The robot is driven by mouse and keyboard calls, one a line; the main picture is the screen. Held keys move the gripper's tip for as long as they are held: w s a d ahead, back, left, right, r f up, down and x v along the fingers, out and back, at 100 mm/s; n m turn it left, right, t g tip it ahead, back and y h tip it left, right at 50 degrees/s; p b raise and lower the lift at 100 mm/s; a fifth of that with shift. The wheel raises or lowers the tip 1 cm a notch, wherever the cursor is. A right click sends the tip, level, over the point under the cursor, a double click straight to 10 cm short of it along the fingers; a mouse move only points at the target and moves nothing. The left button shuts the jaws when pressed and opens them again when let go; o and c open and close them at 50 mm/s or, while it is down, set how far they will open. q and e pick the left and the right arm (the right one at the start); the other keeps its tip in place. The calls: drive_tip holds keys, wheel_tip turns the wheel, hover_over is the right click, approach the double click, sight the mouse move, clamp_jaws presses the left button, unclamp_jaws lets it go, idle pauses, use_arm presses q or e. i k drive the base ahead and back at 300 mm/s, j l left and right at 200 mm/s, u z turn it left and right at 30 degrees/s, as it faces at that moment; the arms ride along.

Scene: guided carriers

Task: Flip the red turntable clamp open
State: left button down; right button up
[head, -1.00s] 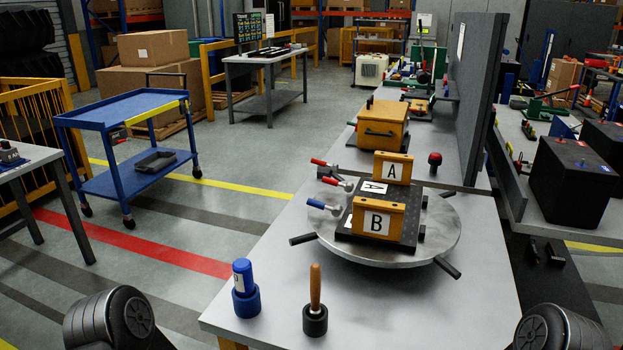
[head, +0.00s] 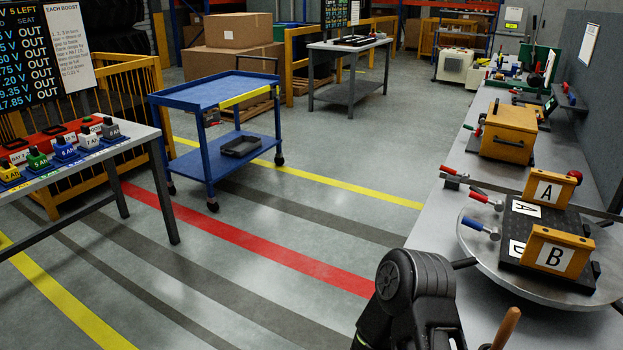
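A round grey turntable (head: 475,254) sits on the bench at the right of the head view. A clamp with a red handle (head: 479,197) is at its left rim, the handle pointing outward to the left and lying low. A clamp with a blue handle (head: 471,223) is just in front of it. Another red handle (head: 448,171) shows farther back, near the bench edge; its mount is unclear. A black plate (head: 510,246) on the turntable carries yellow blocks marked A (head: 547,190) and B (head: 555,254). Neither gripper shows; only a black link of my arm is visible.
A blue cart (head: 215,97) stands on the floor left of the bench. A table with battery packs (head: 90,160) is at the left. A wooden handle (head: 507,325) rises at the bench's near end. Open floor lies between the cart and bench.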

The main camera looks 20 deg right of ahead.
sight(484, 200)
drive_tip(key=i+j+u, duration=0.45)
drive_tip(key=u, duration=0.2)
drive_tip(key=i+j+u, duration=0.1)
drive_tip(key=i+u, duration=0.25)
drive_tip(key=i+z, duration=0.4)
drive_tip(key=i+j+z, duration=0.1)
drive_tip(key=i+z, duration=0.15)
drive_tip(key=z, duration=0.15)
drive_tip(key=i+z, duration=0.1)
drive_tip(key=z, duration=0.4)
drive_tip(key=i+z, duration=0.15)
drive_tip(key=z, duration=0.3)
drive_tip(key=i+j+z, duration=0.1)
drive_tip(key=z, duration=0.4)
drive_tip(key=j+z, duration=0.1)
drive_tip(key=z, duration=0.35)
drive_tip(key=i+j+z, duration=0.15)
drive_tip(key=z, duration=0.35)
drive_tip(key=i+j+z, duration=0.15)
drive_tip(key=z, duration=0.35)
drive_tip(key=i+j+z, duration=0.15)
drive_tip(key=z, duration=0.3)
drive_tip(key=i+j+z, duration=0.1)
drive_tip(key=j+z, duration=0.15)
drive_tip(key=z, duration=0.25)
drive_tip(key=j+z, duration=0.25)
drive_tip(key=z, duration=0.2)
